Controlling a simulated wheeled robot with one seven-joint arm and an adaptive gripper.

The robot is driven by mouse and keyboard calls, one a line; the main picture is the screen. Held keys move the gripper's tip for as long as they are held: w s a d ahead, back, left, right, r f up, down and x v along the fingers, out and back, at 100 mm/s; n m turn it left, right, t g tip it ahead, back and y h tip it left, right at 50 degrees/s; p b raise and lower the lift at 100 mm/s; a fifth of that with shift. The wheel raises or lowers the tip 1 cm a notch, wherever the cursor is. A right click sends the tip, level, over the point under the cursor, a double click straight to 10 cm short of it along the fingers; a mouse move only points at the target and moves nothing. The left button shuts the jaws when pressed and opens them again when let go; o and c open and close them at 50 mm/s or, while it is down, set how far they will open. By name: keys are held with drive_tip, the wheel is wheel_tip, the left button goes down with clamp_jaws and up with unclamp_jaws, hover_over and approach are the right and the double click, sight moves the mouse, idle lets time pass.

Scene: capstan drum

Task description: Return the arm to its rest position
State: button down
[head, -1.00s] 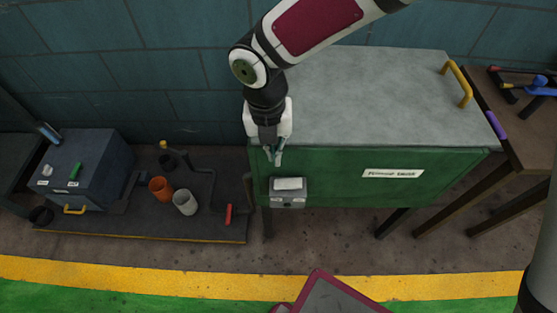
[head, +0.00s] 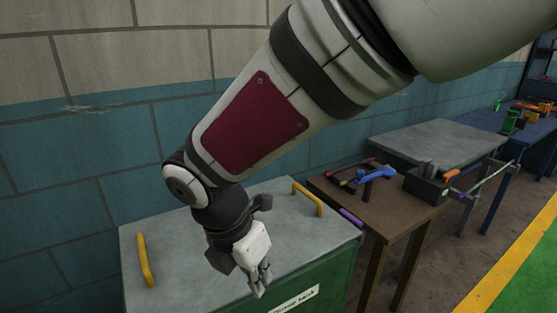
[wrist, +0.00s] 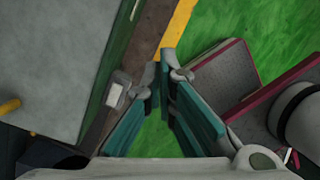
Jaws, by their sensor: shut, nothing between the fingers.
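My gripper (head: 260,282) hangs from the arm in the head view, in front of the green cabinet (head: 330,285) with its grey top. It is shut and holds nothing. The arm crosses the picture from the upper right, bent at the elbow, and hides part of the cabinet top. In the wrist view the teal fingers (wrist: 163,75) come together at their tips, with green floor behind them and nothing between them.
Yellow handles (head: 145,260) stand on the cabinet top. A brown table (head: 340,197) with a blue tool (head: 375,174) is to its right. Green floor (wrist: 240,25) is open beyond.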

drive_tip(key=s+d+r+m, duration=0.3)
drive_tip(key=d+r+m, duration=0.1)
drive_tip(key=d+m, duration=0.4)
drive_tip(key=s+d+r+m, duration=0.3)
drive_tip(key=d+r+m, duration=0.1)
drive_tip(key=d+m, duration=0.4)
drive_tip(key=s+d+m+y, duration=0.2)
drive_tip(key=s+d+m, duration=0.5)
drive_tip(key=s+m, duration=0.55)
wheel_tip(320, 180, up, 15)
drive_tip(key=t+p, duration=0.2)
drive_tip(key=p, duration=1.1)
drive_tip(key=shift+w+m+t, duration=0.3)
drive_tip(key=shift+m, duration=0.15)
